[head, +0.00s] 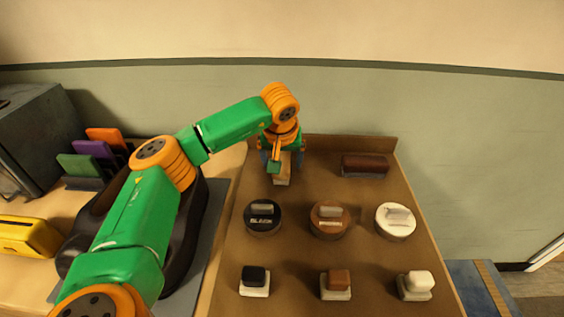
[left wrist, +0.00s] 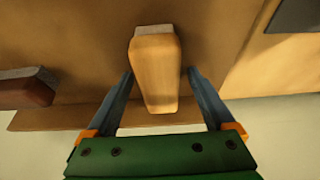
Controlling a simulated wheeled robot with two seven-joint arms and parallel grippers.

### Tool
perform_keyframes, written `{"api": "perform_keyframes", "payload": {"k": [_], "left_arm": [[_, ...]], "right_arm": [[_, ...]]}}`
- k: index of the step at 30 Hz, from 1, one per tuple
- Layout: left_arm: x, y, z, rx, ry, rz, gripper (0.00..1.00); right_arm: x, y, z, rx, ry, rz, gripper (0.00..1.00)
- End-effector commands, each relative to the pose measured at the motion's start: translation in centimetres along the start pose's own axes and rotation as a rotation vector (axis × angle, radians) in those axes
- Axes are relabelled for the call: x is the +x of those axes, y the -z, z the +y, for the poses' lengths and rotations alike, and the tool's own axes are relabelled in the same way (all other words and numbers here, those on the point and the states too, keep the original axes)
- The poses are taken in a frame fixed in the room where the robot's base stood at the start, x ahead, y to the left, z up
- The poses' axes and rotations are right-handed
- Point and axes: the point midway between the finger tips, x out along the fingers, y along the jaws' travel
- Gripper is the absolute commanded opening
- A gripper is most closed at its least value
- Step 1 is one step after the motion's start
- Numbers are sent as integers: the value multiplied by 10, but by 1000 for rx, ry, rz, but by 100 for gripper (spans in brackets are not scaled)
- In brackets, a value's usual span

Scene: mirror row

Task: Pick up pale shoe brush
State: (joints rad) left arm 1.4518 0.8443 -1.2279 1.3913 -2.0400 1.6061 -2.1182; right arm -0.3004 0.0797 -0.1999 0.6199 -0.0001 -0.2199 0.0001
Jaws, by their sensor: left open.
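The pale shoe brush (head: 283,178) lies at the back left of the brown board, partly hidden by my left arm in the head view. In the left wrist view the pale brush (left wrist: 156,72) has a light wooden body and a paler strip at its far end. My left gripper (head: 283,160) is over it, pointing down. In the left wrist view the open fingers of my left gripper (left wrist: 158,92) stand on either side of the brush, with a visible gap on each side. My right gripper is not in view.
A dark brown brush (head: 365,165) lies at the back right of the board (head: 295,248). Black (head: 263,217), brown (head: 329,218) and white (head: 396,221) round tins stand in front, then several small blocks. A raised ledge (head: 345,142) runs behind. A dark shoe (head: 185,225) is left.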

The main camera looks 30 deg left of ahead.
Motion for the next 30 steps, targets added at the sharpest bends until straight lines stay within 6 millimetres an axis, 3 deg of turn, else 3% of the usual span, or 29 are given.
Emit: {"api": "perform_keyframes", "payload": {"k": [12, 22, 30], "left_arm": [[3, -2, 0, 1, 0, -1, 88], [2, -1, 0, 0, 0, -1, 0], [1, -1, 0, 0, -1, 0, 0]], "right_arm": [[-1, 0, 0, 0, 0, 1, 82], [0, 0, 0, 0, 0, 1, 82], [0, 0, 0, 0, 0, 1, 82]]}}
